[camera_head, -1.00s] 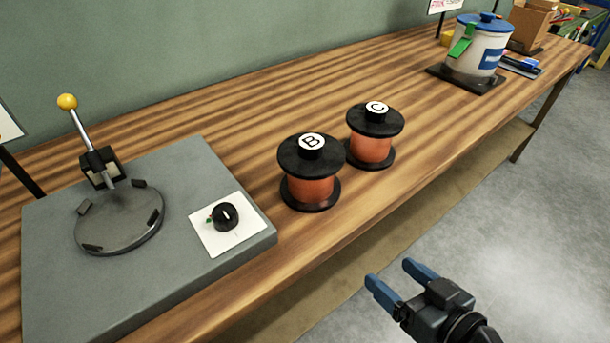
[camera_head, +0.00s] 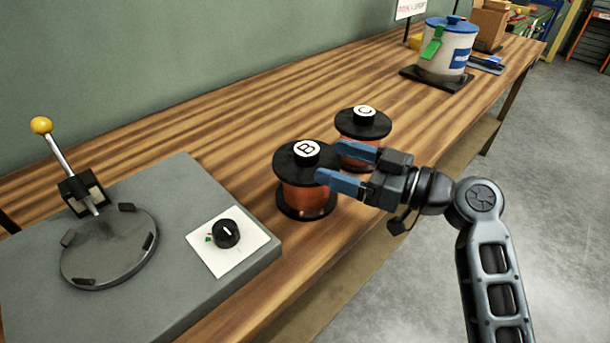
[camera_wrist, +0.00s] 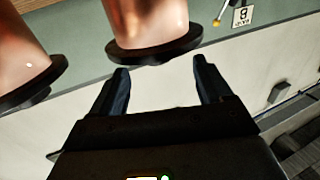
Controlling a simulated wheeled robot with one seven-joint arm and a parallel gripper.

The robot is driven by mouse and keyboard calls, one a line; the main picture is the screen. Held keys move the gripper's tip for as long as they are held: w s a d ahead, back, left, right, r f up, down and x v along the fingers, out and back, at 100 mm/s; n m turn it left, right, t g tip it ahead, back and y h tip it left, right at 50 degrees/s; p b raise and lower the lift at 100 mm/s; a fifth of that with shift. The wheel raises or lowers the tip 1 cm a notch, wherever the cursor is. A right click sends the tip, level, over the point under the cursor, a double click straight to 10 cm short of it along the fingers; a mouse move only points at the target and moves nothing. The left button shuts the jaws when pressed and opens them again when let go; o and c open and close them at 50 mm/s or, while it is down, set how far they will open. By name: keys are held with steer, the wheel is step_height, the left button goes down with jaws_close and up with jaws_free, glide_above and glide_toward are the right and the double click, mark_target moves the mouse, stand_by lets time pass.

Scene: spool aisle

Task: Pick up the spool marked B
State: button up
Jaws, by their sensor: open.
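Spool B (camera_head: 301,198) stands upright on the wooden bench, with an orange winding, black flanges and a white top disc marked B. Spool C (camera_head: 362,127) stands just behind it to the right. My gripper (camera_head: 332,164) is open and empty, its blue fingers pointing at spool B from the right and overlapping its edge in the head view. In the wrist view my gripper (camera_wrist: 161,80) shows both fingers apart. Spool B (camera_wrist: 148,18) appears ahead, between and just beyond the tips; spool C (camera_wrist: 18,50) is at the left. No labels show on them there.
A grey fixture (camera_head: 200,175) with a round plate, a yellow-knobbed lever (camera_head: 60,150) and a black dial (camera_head: 226,233) sits left of spool B. A white canister with a blue lid (camera_head: 446,48) stands far along the bench (camera_head: 250,105). The bench middle behind the spools is clear.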

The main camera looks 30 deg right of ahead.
mark_target(319, 155)
steer(key=p+x, duration=0.1)
steer(key=x, duration=0.4)
steer(key=shift+w+d+f, duration=0.1)
steer(key=shift+w+f, duration=0.05)
steer(key=shift+w, duration=0.1)
jaws_close()
stand_by(0.5)
